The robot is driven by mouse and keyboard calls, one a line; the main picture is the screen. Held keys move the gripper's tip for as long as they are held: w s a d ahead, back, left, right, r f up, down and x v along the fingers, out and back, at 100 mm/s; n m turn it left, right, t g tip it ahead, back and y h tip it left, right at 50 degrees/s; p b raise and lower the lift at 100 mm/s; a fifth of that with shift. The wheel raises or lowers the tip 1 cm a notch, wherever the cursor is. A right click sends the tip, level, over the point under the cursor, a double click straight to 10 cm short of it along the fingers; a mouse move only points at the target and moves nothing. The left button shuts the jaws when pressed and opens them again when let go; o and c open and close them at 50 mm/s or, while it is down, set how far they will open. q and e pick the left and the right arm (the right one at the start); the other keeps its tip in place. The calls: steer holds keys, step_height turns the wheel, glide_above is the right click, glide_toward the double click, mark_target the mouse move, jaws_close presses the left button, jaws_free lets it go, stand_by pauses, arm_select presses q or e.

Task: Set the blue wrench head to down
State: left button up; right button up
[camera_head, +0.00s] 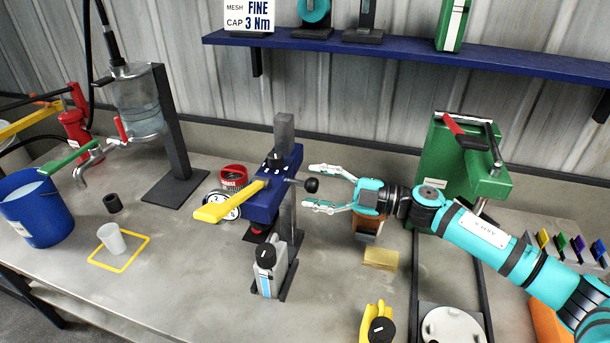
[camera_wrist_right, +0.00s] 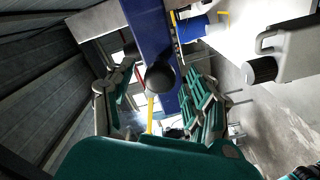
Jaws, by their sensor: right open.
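The blue wrench head (camera_head: 264,206) sits on a grey upright post at mid-bench, with a yellow handle (camera_head: 228,203) reaching out to the left and front. A short lever with a black ball knob (camera_head: 312,185) sticks out on its right side. My right gripper (camera_head: 309,187) comes from the right, open, with its fingertips above and below the knob. In the right wrist view the knob (camera_wrist_right: 160,77) lies between the spread fingers (camera_wrist_right: 162,92), in front of the blue head (camera_wrist_right: 146,28). I cannot tell whether a finger touches it. My left gripper is not in view.
A green machine (camera_head: 455,158) stands behind my right arm. A blue shelf (camera_head: 400,48) runs along the wall above. A blue bucket (camera_head: 37,212) and a clear cup (camera_head: 112,238) are at left.

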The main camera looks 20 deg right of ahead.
mark_target(289, 186)
steer(key=shift+p+x, duration=0.3)
steer(key=shift+x, duration=1.15)
steer(key=shift+c, duration=0.2)
jaws_close()
